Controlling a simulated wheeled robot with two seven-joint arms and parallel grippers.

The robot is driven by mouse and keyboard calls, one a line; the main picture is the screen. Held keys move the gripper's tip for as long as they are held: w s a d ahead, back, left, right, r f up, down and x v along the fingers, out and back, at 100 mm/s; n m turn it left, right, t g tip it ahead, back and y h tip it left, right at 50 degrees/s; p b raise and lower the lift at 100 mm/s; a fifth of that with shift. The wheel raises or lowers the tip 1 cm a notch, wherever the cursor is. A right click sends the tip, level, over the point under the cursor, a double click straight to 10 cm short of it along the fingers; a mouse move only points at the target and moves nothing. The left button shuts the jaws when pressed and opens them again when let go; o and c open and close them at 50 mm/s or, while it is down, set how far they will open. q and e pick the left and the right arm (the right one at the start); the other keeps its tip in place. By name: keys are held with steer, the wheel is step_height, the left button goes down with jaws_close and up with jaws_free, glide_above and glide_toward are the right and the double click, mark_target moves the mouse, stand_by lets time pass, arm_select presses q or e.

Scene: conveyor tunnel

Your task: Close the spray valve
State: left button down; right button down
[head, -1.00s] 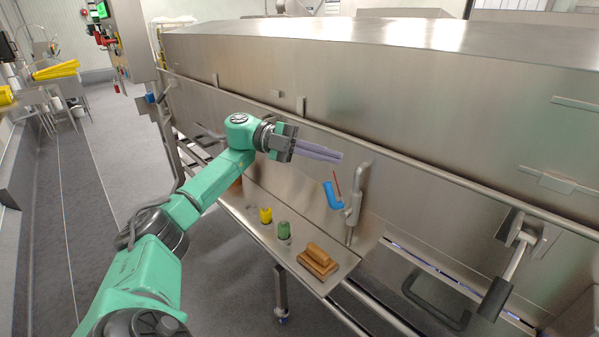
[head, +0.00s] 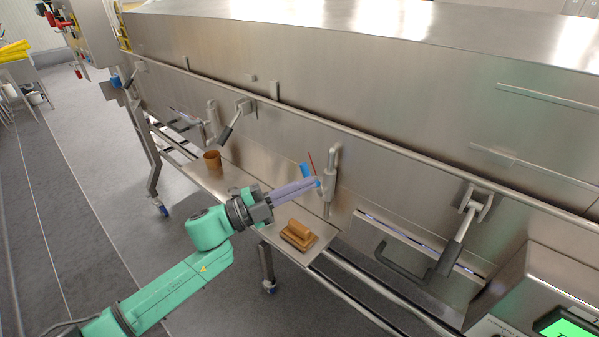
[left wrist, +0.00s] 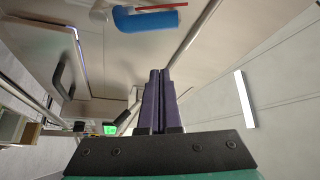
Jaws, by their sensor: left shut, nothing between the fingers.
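The spray valve is a vertical steel pipe (head: 331,170) on the steel tunnel wall. Its blue lever (head: 305,170) and a thin red rod (head: 311,161) are on its left side. My left gripper (head: 316,183) is shut, with grey-purple fingers pointing right toward the valve, and covers part of the lever. In the left wrist view, the blue lever (left wrist: 146,20) and red rod (left wrist: 158,7) show beyond the shut fingertips (left wrist: 158,72), with a gap in the picture. I cannot tell whether they touch. My right gripper is out of view.
A narrow steel shelf (head: 232,180) below holds a brown brush (head: 298,235) and a brown cup (head: 212,161). A rail (head: 400,152) runs along the tunnel. Black-handled latches (head: 455,243) stick out, and a control box with a green screen (head: 568,327) stands lower right.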

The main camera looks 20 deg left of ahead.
arm_select(q)
steer(key=w, duration=0.1)
steer(key=w+a+p, duration=0.1)
steer(key=w+f, duration=0.1)
steer(key=shift+w+a+f, duration=0.1)
steer(key=shift+w+a, duration=0.05)
steer(key=shift+w, duration=0.1)
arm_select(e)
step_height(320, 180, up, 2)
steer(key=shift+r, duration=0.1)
